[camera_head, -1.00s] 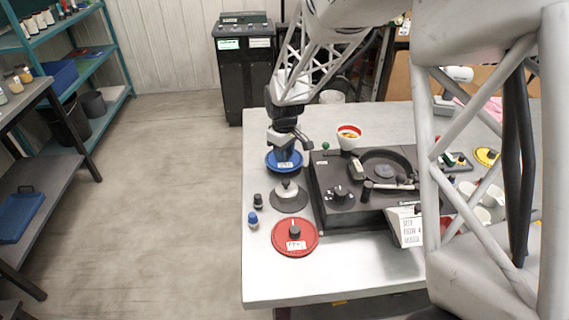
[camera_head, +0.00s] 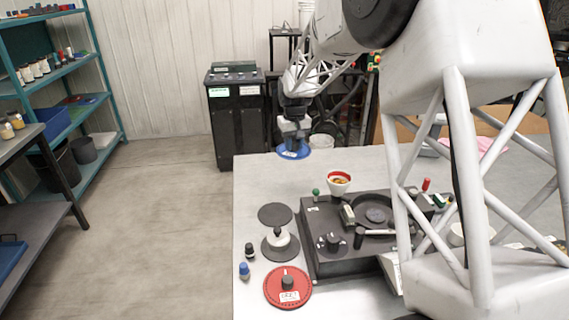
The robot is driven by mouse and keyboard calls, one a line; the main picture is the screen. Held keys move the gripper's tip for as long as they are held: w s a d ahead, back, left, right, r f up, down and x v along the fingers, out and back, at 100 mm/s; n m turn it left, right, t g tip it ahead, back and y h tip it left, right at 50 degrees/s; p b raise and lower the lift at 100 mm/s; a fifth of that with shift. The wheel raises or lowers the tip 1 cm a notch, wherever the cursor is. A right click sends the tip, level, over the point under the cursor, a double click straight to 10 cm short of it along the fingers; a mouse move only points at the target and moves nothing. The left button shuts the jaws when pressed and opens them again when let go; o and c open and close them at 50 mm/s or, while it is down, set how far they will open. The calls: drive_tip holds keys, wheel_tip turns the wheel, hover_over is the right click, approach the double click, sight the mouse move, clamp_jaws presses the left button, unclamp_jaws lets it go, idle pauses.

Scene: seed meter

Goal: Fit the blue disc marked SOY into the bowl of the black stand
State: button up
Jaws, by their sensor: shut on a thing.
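The blue disc (camera_head: 293,151) is held in my gripper (camera_head: 292,135) above the far left edge of the table. A pale label shows on the disc, but its lettering is too small to read. My gripper is shut on the disc from above; its fingertips are hard to make out. The black stand (camera_head: 322,262) is a low box on the table, nearer the camera and to the right of the disc. Its round bowl (camera_head: 374,213) is on its top, with dark parts around it. My arm's lattice hides the stand's right side.
A red disc with a black knob (camera_head: 288,284) lies at the front left. Small knobs (camera_head: 244,270) and a red-rimmed cup (camera_head: 338,182) are nearby. The table's far left is bare.

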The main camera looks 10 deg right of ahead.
drive_tip(key=shift+m, duration=0.6)
drive_tip(key=d+r, duration=0.2)
drive_tip(key=d, duration=0.1)
drive_tip(key=d+r, duration=0.1)
drive_tip(key=shift+d, duration=0.2)
drive_tip(key=s+d+r, duration=0.2)
drive_tip(key=s+d, duration=0.3)
drive_tip(key=n, duration=0.2)
hover_over(376, 215)
drive_tip(key=shift+f, duration=0.85)
drive_tip(key=shift+f, duration=0.2)
drive_tip(key=shift+f, duration=2.75)
drive_tip(key=shift+f, duration=1.2)
